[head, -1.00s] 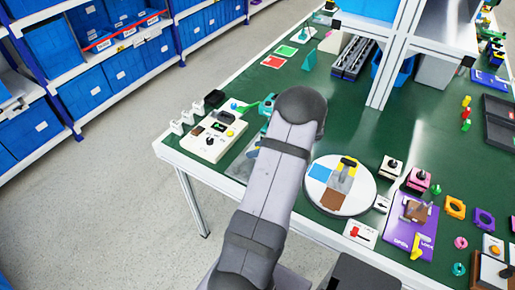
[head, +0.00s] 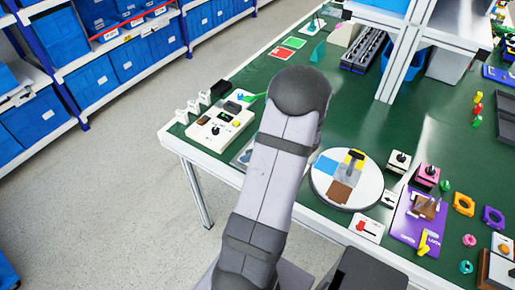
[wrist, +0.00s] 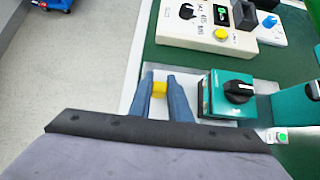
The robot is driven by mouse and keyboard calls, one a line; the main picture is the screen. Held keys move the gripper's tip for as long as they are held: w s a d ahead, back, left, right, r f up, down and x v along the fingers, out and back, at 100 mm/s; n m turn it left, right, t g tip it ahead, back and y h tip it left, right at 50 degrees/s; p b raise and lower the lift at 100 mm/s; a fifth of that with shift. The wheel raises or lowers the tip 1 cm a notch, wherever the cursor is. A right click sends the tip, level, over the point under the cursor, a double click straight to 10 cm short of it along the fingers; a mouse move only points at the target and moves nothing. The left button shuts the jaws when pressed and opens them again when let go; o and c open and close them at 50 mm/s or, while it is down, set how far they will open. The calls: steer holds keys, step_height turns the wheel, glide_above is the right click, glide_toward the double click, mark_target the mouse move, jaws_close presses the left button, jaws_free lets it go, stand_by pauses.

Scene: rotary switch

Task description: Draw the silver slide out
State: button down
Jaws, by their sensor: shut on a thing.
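My gripper (wrist: 160,88) shows in the wrist view with its two blue-grey fingers shut on a small yellow piece (wrist: 159,89). A pale silver plate (wrist: 187,84) lies beside and under the fingers. Whether the yellow piece is part of the silver slide, I cannot tell. Right of the fingers stands a teal box (wrist: 220,92) with a black rotary knob (wrist: 239,91) on its top. In the head view my arm hides the gripper and most of this spot; only a bit of the grey plate (head: 243,154) shows at its left.
A cream control panel (wrist: 205,22) with a black knob and a yellow button lies beyond the gripper. The table edge is close at the left, with open floor past it. A round white turntable (head: 326,189) with coloured patches stands right of my arm in the head view.

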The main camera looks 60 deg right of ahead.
steer(key=shift+a, duration=0.95)
steer(key=c, duration=1.6)
jaws_free()
steer(key=shift+a, duration=0.15)
steer(key=shift+c, duration=0.2)
steer(key=shift+s+r, duration=0.45)
steer(key=shift+v, duration=3.05)
